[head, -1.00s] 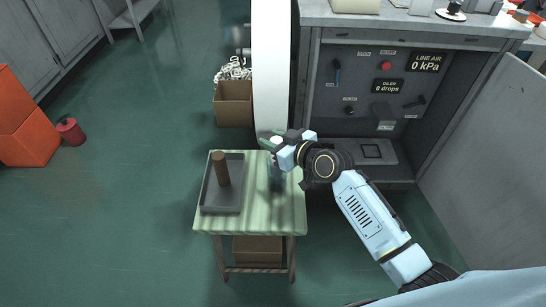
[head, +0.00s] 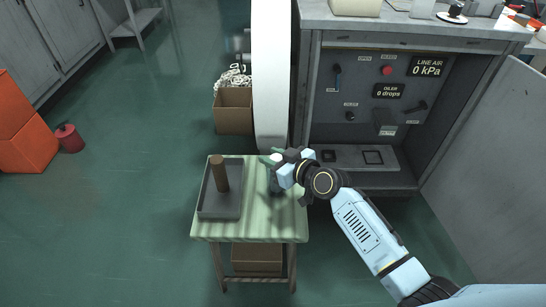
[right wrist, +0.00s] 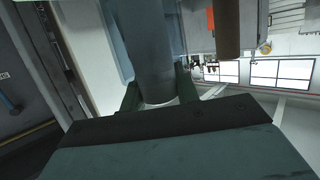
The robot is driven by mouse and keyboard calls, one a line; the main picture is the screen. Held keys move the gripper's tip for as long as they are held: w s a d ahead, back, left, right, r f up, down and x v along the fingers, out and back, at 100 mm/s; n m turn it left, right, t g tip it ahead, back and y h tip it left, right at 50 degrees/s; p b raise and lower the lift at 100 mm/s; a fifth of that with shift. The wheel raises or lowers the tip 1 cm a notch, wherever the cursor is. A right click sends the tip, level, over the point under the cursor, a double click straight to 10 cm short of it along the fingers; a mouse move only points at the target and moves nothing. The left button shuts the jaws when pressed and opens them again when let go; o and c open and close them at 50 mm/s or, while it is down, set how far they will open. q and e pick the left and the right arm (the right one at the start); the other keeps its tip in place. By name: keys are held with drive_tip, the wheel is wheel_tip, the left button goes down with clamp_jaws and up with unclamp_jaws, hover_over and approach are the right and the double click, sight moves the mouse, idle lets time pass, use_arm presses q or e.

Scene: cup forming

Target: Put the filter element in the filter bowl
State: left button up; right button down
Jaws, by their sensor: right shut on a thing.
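My right gripper (head: 278,162) is shut on the filter element, a pale cylinder with a white top (head: 276,158), over the right part of the small table. In the right wrist view the element (right wrist: 150,50) looks grey-blue and sits between the green fingers (right wrist: 158,92). A bluish, see-through shape, apparently the filter bowl (right wrist: 115,40), shows around or behind its far end. In the head view the bowl is mostly hidden by the gripper; I cannot tell how deep the element reaches in it. My left gripper is out of view.
A grey tray (head: 219,211) on the left of the striped table (head: 260,228) holds an upright brown cylinder (head: 221,175); that cylinder also shows in the right wrist view (right wrist: 226,28). A cabinet panel (head: 350,95) stands behind on the right. A cardboard box (head: 233,112) is on the floor.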

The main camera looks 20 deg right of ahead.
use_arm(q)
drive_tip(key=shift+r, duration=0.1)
use_arm(e)
drive_tip(key=shift+f, duration=0.1)
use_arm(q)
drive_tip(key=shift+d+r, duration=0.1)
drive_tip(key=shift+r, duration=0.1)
use_arm(e)
drive_tip(key=c, duration=1)
unclamp_jaws()
drive_tip(key=shift+c, duration=0.2)
